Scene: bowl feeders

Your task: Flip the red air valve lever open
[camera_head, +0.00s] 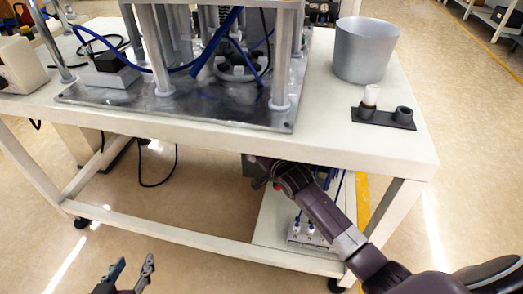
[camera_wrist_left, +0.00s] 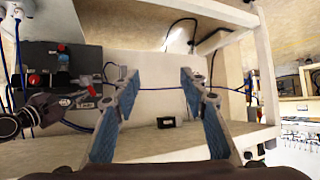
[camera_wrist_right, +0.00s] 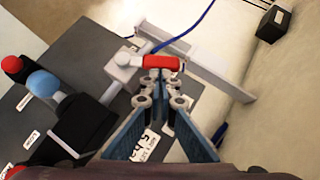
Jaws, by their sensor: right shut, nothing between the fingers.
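The red air valve lever (camera_wrist_right: 163,62) sits on a light grey fitting beside a dark grey box (camera_wrist_right: 95,45), seen in the right wrist view. The shut, empty fingertips of my right gripper (camera_wrist_right: 160,88) are just below the lever in that view; I cannot tell if they touch it. In the head view the right arm reaches under the tabletop, which hides its fingers and the lever. My left gripper (camera_head: 130,268) is open and empty at the bottom of the head view. Its spread fingers show in the left wrist view (camera_wrist_left: 160,88).
The white table (camera_head: 330,130) has a lower shelf and legs around the right arm. On top stand a metal feeder frame (camera_head: 180,100), a grey bowl (camera_head: 366,50) and a black holder (camera_head: 383,117). Red and blue knobs (camera_wrist_right: 42,84) stick out near the right gripper. Open floor lies in front.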

